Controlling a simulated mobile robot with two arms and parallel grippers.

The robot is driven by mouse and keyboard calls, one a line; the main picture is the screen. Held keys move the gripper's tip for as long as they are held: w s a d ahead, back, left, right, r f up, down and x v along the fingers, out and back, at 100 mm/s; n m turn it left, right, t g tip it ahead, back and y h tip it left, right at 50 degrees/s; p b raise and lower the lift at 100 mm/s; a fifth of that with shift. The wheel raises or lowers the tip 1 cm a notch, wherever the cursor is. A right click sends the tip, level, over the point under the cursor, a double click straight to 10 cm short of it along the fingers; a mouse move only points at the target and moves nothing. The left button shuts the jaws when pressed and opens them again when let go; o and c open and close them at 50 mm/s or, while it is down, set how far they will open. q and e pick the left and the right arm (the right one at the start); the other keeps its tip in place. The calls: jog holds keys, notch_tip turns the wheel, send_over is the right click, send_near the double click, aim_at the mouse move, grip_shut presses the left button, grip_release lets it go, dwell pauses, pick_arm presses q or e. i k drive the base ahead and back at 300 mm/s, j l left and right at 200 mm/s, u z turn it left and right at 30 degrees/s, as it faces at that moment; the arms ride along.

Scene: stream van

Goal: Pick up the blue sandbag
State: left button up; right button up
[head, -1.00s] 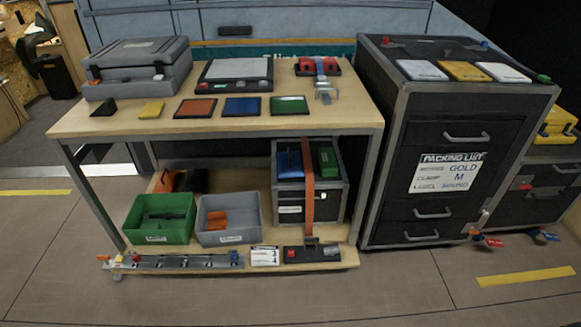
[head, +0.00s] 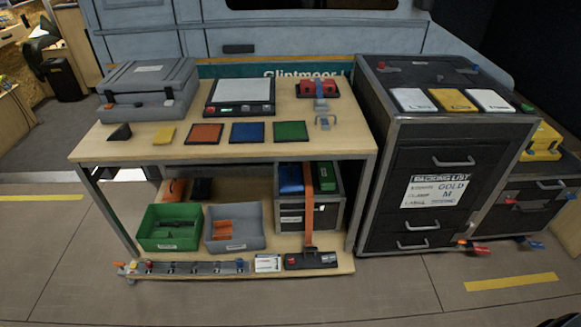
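A blue soft-looking item (head: 291,178), which I take to be the blue sandbag, sits in the left part of a grey-framed dark case (head: 296,216) on the bench's lower shelf. An orange strap (head: 309,205) runs down the front of the case, just right of the blue item. A green item (head: 326,176) lies in the same case, right of the strap. The lower part of the blue item is hidden by the case wall. Neither of my grippers can be made out in the head view.
The wooden bench top (head: 345,140) overhangs the case. Left of the case are a grey bin (head: 255,241) and a green bin (head: 165,243). A dark strap base (head: 311,261) lies in front. A black drawer cabinet (head: 388,235) stands close on the right. The floor in front is clear.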

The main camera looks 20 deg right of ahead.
aim_at(290, 180)
jog(key=i+j+z, duration=0.1)
jog(key=i+j, duration=0.7)
jog(key=j, duration=0.2)
jog(key=i+j+z, duration=0.15)
jog(key=i+j, duration=0.25)
jog(key=j, duration=0.1)
